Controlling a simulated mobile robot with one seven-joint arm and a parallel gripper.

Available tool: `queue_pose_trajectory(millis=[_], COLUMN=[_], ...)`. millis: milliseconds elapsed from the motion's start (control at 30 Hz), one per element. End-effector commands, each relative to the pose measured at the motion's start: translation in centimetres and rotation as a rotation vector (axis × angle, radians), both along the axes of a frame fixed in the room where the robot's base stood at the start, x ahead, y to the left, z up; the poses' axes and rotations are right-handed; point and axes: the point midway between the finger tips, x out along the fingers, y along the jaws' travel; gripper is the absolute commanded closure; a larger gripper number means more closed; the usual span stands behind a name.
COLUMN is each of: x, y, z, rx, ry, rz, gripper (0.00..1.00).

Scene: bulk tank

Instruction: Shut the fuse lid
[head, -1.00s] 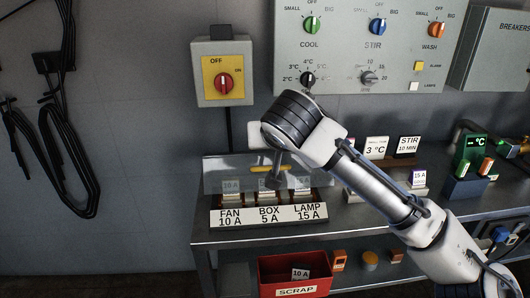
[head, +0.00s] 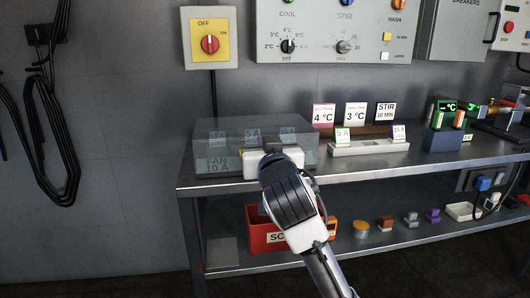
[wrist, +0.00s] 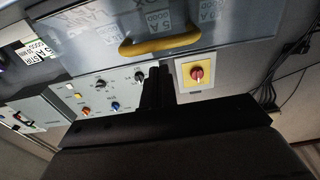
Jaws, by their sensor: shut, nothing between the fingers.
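The fuse lid (head: 213,133) is a clear cover that lies down over the fuse box, with the fuses and the FAN 10 A label showing dimly through it. I cannot tell if its front edge is fully seated. Its yellow handle (wrist: 160,45) shows in the wrist view; in the head view my wrist hides most of it. My gripper (head: 271,149) is at the front of the lid, its fingertips largely hidden there. In the wrist view my gripper (wrist: 157,72) has its dark fingers together and empty, close to the handle; contact is unclear.
The bench (head: 375,165) carries a white fuse holder (head: 368,147) and small signs right of the lid. A red scrap bin (head: 262,232) sits on the lower shelf. The OFF/ON switch box (head: 210,60) and control panel (head: 340,15) are on the wall behind.

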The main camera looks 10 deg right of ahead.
Motion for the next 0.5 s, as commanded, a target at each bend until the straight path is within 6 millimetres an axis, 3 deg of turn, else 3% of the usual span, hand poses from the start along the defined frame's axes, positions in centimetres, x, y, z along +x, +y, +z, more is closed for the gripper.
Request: queue_pose_trajectory(millis=[33,100,500], x=[0.1,0.1,0.2], y=[0.1,0.1,0.1], z=[-1.2,-1.7,-2.5], rx=[0.003,0.003,0.000], ry=[-0.020,-0.045,-0.108], rz=[0.002,0.002,0.002], gripper=[1.00,1.00,1.00])
